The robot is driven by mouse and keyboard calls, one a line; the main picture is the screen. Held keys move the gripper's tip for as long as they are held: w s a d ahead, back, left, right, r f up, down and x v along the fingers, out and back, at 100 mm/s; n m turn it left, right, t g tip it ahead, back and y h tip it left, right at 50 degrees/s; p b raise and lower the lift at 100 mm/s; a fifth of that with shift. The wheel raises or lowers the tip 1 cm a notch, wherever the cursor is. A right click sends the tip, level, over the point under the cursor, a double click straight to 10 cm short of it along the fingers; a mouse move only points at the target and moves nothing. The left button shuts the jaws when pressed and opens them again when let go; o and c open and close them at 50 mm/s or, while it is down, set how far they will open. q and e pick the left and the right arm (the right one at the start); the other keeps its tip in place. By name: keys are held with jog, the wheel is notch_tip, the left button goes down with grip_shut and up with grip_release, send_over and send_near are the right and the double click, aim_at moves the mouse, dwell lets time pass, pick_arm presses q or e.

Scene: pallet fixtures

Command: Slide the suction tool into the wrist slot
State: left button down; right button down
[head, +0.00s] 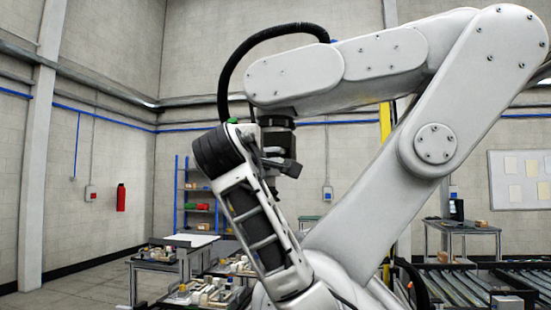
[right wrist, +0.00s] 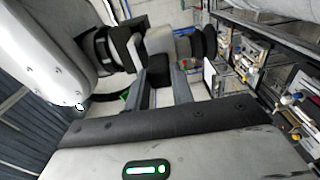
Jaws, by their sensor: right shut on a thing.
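The large white industrial arm ends in a black wrist (head: 277,132) with the slot side facing down; the wrist is at upper left in the right wrist view (right wrist: 98,48). My right gripper (head: 264,160) is just below it, shut on the suction tool (head: 272,178). In the right wrist view, the gripper's fingers (right wrist: 162,88) close on the tool's pale grey body (right wrist: 160,42). The tool's dark block faces the wrist and its black round end points away. They look touching or nearly so; I cannot tell how far the tool is in the slot. My left gripper is out of view.
The white industrial arm (head: 435,140) fills the right and top, with a black hose (head: 240,62) looping over its wrist. Behind stand tables with small parts (head: 205,292), a blue shelf (head: 197,195) and a roller conveyor (head: 465,285). Open floor shows at lower left.

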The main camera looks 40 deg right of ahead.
aim_at(267, 176)
jog(key=shift+w+d, duration=0.1)
dwell(0.3)
jog(key=shift+w+d+p, duration=0.4)
jog(key=shift+w+d, duration=0.05)
jog(key=shift+d, duration=0.1)
jog(key=shift+w+d, duration=0.1)
jog(key=shift+d, duration=0.05)
dwell(0.3)
jog(key=shift+w+d, duration=0.4)
jog(key=shift+d, duration=0.05)
jog(key=shift+w+d, duration=0.1)
dwell(0.4)
jog(key=shift+w+d, duration=0.4)
jog(key=shift+d, duration=0.1)
jog(key=shift+d, duration=0.1)
jog(key=shift+w+d, duration=0.4)
jog(key=shift+w, duration=0.05)
jog(key=shift+w+d, duration=0.15)
jog(key=shift+d, duration=0.1)
dwell(0.5)
